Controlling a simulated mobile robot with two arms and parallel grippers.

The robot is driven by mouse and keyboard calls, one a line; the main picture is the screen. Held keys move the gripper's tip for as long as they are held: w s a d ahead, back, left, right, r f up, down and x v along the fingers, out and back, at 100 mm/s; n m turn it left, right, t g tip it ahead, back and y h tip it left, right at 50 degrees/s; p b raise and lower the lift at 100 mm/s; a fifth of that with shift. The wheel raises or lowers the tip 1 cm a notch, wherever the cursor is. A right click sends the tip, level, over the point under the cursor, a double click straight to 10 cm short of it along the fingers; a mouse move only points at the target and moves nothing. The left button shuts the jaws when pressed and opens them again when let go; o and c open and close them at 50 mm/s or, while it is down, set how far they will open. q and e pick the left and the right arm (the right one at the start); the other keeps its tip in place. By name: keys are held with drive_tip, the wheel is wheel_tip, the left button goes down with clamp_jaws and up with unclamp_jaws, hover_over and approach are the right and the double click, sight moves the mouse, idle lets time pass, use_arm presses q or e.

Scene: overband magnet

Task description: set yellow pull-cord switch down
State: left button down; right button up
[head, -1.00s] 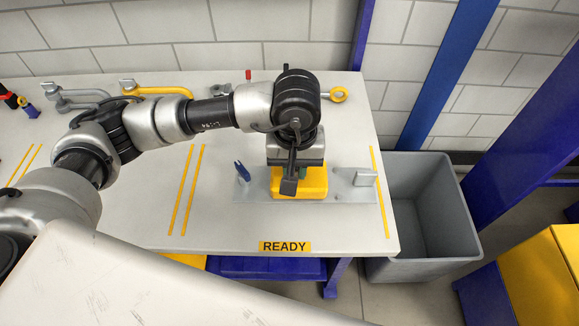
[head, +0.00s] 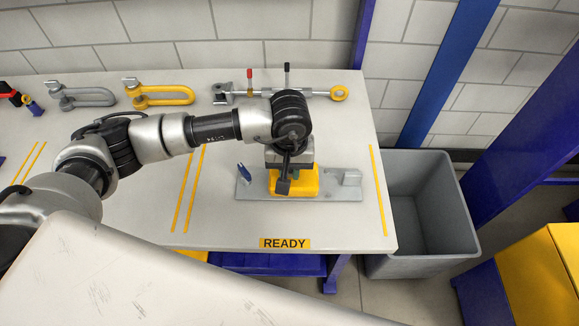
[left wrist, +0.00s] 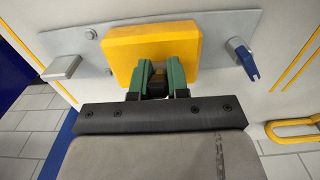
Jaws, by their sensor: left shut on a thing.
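The yellow pull-cord switch (head: 308,182) is a yellow block over the middle of a grey metal plate (head: 343,191) near the table's front right. My left gripper (head: 291,170) is above it, pointing down. In the left wrist view, the green fingers of my left gripper (left wrist: 155,84) are shut on a part at the near side of the yellow switch (left wrist: 170,48). The plate (left wrist: 82,42) shows behind the switch. I cannot tell whether the switch touches the plate. My right gripper is not in view.
A blue-tipped part (head: 243,172) stands at the plate's left end, and a grey block (head: 351,177) at its right end. Grey (head: 80,95) and yellow (head: 160,95) shackles and a rod with a yellow eye (head: 339,93) lie behind. A grey bin (head: 425,205) stands right.

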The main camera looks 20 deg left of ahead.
use_arm(q)
drive_tip(key=shift+f, duration=0.15)
drive_tip(key=c, duration=1.1)
unclamp_jaws()
drive_tip(key=shift+r, duration=0.45)
wheel_tip(320, 180, up, 12)
drive_tip(key=shift+f+b, duration=0.25)
drive_tip(key=shift+b, duration=0.2)
drive_tip(key=shift+s, duration=0.1)
